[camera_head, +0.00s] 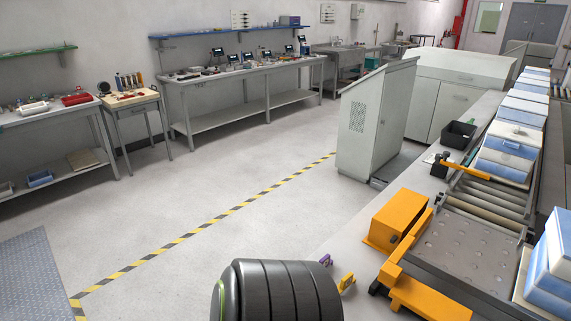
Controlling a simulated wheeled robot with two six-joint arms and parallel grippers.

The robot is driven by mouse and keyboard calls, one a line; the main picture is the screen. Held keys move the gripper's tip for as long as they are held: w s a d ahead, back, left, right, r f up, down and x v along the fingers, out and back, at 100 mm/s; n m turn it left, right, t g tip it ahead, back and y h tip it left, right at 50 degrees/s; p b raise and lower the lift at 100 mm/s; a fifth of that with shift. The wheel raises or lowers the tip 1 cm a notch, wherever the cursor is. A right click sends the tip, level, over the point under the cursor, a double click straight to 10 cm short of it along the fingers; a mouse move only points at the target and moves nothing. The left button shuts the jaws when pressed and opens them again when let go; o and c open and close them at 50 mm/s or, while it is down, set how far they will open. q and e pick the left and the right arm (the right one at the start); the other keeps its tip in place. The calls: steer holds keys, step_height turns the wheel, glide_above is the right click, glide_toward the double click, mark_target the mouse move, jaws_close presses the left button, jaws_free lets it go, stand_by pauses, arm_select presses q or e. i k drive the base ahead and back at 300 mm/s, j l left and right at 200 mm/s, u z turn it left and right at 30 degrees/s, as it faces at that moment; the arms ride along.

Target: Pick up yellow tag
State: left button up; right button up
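A small yellow piece (347,281), which looks like the yellow tag, shows near the bottom of the head view. It is on the light grey surface (345,245) along the conveyor's left side. A small purple piece (325,260) is just behind it and to the left. A dark ribbed rounded part, probably one of my arm links, fills the bottom centre and is close to both pieces in the picture. Neither of my grippers is in view.
An orange box (396,220) and orange bars (430,298) stand right of the yellow piece. The roller conveyor (490,200) carries several blue and white boxes (520,110). A black bin (458,134) and grey cabinet (375,120) are farther back. Open floor (200,190) lies left.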

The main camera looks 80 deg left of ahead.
mark_target(346, 281)
steer(key=u, duration=2.15)
